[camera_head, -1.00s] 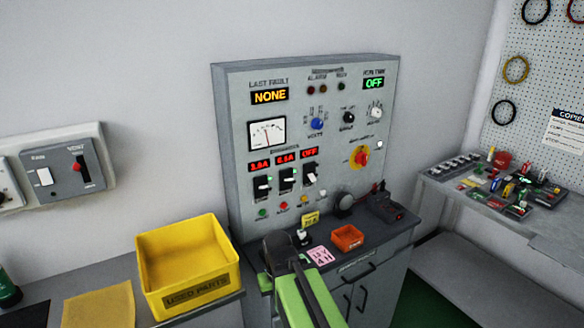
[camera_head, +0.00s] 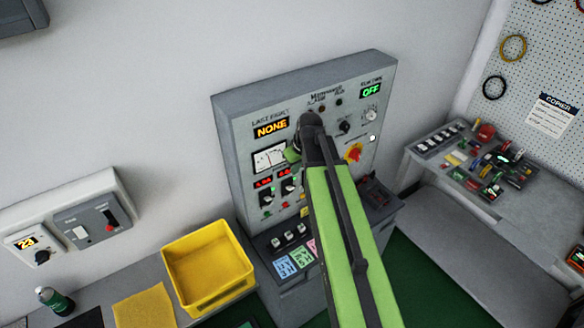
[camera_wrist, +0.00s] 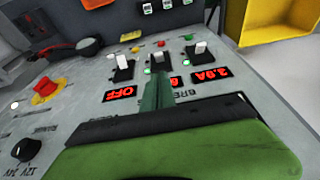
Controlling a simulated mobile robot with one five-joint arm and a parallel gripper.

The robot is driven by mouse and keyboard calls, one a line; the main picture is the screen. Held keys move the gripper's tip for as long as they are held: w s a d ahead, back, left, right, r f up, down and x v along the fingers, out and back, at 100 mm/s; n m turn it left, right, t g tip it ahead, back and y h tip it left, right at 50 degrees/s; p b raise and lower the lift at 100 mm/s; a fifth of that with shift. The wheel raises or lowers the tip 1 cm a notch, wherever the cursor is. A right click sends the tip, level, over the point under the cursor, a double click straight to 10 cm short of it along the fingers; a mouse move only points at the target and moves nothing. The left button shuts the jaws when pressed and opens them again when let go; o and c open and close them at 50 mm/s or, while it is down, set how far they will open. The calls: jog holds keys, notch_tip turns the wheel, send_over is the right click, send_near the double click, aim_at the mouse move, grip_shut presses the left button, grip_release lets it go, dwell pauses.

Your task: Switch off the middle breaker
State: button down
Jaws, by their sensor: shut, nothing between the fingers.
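The middle breaker (camera_head: 289,187) is a black switch with a white lever on the grey panel (camera_head: 232,104). It also shows in the wrist view (camera_wrist: 162,59), under a red display (camera_wrist: 176,82) mostly covered by my gripper. My gripper (camera_wrist: 158,80) is shut, empty and pointing at the middle breaker; I cannot tell if it touches. In the head view my gripper (camera_head: 292,153) is in front of the panel, above the breakers. The breaker with the 3.9A display (camera_wrist: 201,51) and the one reading OFF (camera_wrist: 122,67) flank the middle one.
A red-and-yellow rotary switch (camera_head: 354,153) and knobs are right of my arm. A yellow bin (camera_head: 208,268) stands on the left bench. Coloured cards lie on the ledge below the panel. A cluttered workbench (camera_head: 450,170) is at the right.

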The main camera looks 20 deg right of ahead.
aim_at(290, 187)
jog(key=shift+f, duration=0.15)
jog(key=b+x, duration=1)
jog(key=shift+s+d+f, duration=0.1)
jog(key=shift+d+f, duration=0.05)
jog(key=shift+d, duration=0.05)
